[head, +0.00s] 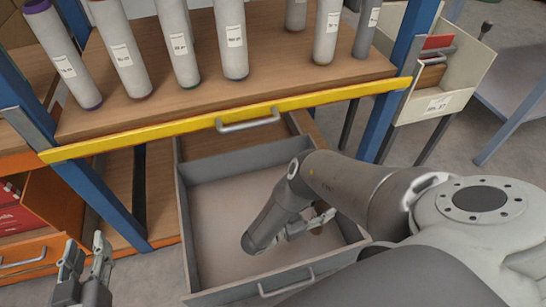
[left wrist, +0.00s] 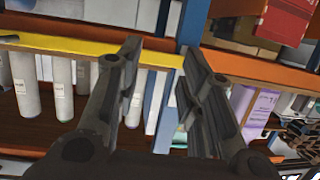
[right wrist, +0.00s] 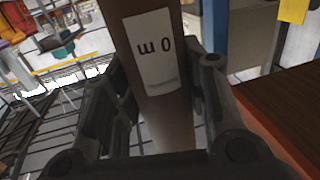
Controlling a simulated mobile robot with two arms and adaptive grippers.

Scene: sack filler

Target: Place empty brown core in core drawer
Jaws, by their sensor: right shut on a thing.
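The brown core (right wrist: 160,75) is between the fingers of my right gripper (right wrist: 165,95) in the right wrist view. It carries a white label reading "0 m", upside down. In the head view my right gripper (head: 300,226) is shut on it over the open grey drawer; the arm and hand hide most of the core. The drawer (head: 183,235) is pulled out below the shelf, and its visible floor is bare. I cannot tell how high the core is above that floor. My left gripper (head: 84,272) is open and empty, left of the drawer; its spread fingers (left wrist: 155,85) show in the left wrist view.
White rolls (head: 180,50) stand in a row on the wooden shelf (head: 270,85), behind a yellow front rail (head: 170,135) with a handle. Blue posts (head: 385,115) flank the drawer. An orange cabinet (head: 60,215) stands left; a cream bin (head: 445,85) hangs at right.

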